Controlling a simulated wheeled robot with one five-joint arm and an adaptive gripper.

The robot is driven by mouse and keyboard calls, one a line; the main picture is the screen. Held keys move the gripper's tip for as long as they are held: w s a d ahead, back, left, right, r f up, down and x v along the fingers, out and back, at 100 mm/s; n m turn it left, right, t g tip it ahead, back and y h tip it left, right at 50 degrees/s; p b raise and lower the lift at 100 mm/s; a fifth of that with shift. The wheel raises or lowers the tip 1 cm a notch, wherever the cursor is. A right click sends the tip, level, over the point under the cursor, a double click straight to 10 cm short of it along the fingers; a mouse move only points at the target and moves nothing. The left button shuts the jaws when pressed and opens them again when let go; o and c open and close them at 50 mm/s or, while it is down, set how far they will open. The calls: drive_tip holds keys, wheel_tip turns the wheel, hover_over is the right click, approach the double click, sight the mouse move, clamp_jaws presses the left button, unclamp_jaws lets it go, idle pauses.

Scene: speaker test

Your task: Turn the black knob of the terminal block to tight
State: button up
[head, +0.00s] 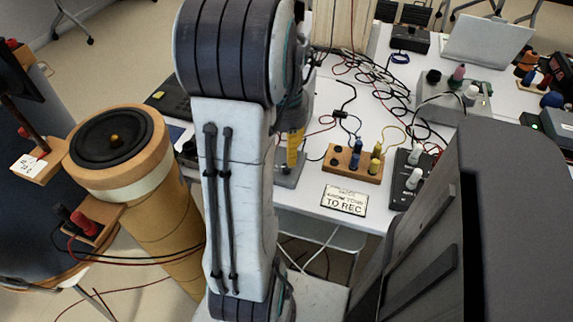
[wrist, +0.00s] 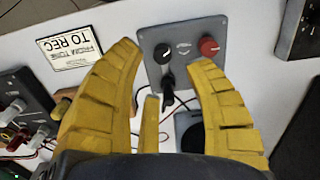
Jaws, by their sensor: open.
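In the wrist view, a grey terminal block (wrist: 183,30) carries a black knob (wrist: 163,53) with a white mark on the left and a red knob (wrist: 209,46) on the right. A dark plug or lead hangs just below the black knob. My gripper (wrist: 165,58) is open, its yellow fingers on either side of the black knob in the picture. The right fingertip lies just below the red knob; I cannot tell whether any finger touches. In the head view, my gripper (head: 295,150) is mostly behind my arm, above the partly hidden grey terminal block (head: 290,172).
A wooden block with blue and yellow posts (head: 345,166), a paper sign (head: 344,200) and a dark switch box (head: 408,180) stand to the right. Wires (head: 385,85) cross the white table. A round speaker (head: 110,140) stands on a wooden column at left.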

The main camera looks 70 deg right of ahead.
sight(287, 166)
drive_tip(key=n, duration=0.6)
drive_tip(key=shift+d+n, duration=0.2)
drive_tip(key=shift+n, duration=0.2)
drive_tip(key=n, duration=0.3)
drive_tip(key=shift+d, duration=0.1)
drive_tip(key=n, duration=0.4)
drive_tip(key=shift+f, duration=0.1)
drive_tip(key=shift+f+n, duration=0.3)
drive_tip(key=shift+f, duration=0.15)
drive_tip(key=shift+f+b, duration=0.9)
drive_tip(key=shift+f, duration=2.25)
drive_tip(key=shift+o, duration=0.2)
clamp_jaws()
